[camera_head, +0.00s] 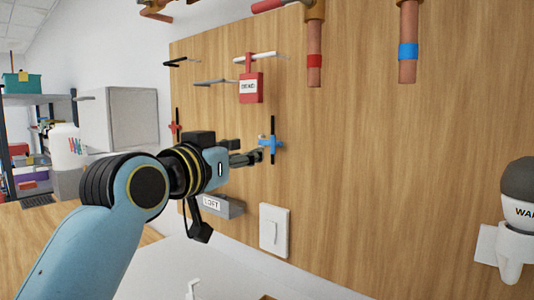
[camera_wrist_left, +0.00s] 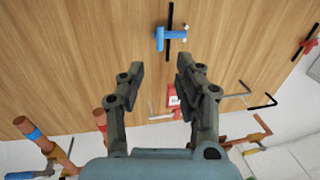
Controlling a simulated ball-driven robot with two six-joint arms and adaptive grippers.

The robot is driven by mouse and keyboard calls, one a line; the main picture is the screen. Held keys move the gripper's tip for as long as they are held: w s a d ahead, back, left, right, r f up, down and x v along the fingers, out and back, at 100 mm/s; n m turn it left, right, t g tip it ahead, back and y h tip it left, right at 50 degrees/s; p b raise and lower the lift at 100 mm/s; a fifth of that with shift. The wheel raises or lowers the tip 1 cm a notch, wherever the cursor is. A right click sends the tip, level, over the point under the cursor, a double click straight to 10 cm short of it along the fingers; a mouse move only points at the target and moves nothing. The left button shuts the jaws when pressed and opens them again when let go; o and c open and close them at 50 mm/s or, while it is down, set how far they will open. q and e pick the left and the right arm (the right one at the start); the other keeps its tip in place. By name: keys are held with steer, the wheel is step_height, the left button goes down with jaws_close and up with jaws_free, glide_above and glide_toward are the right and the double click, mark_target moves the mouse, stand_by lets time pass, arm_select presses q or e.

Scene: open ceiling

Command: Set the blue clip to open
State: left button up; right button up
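The blue clip (camera_head: 266,143) is on the wooden board, with an upright black bar through it. It also shows in the left wrist view (camera_wrist_left: 174,35), just beyond the fingertips and near the middle line between them. My left gripper (camera_head: 257,156) reaches in from the left, with its fingertips close to the clip's left side. The left wrist view shows the two fingers (camera_wrist_left: 160,66) apart with nothing held between them. Whether a fingertip touches the clip I cannot tell. My right gripper is in neither view.
A red tag (camera_head: 251,88) hangs from a hook above the clip. A red clip (camera_head: 175,127) sits farther left on the board. A grey labelled box (camera_head: 226,207) and a white switch (camera_head: 274,230) are below. Copper pipes (camera_head: 314,55) come down at the top. The board right of the clip is bare.

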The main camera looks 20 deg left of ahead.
mark_target(272, 147)
arm_select(q)
steer(key=w, duration=0.3)
steer(key=w+d+p, duration=0.1)
steer(key=w, duration=0.6)
steer(key=shift+d+f+p, duration=0.1)
steer(key=shift+d+p, duration=0.2)
steer(key=shift+p, duration=0.1)
steer(key=c, duration=0.6)
jaws_close()
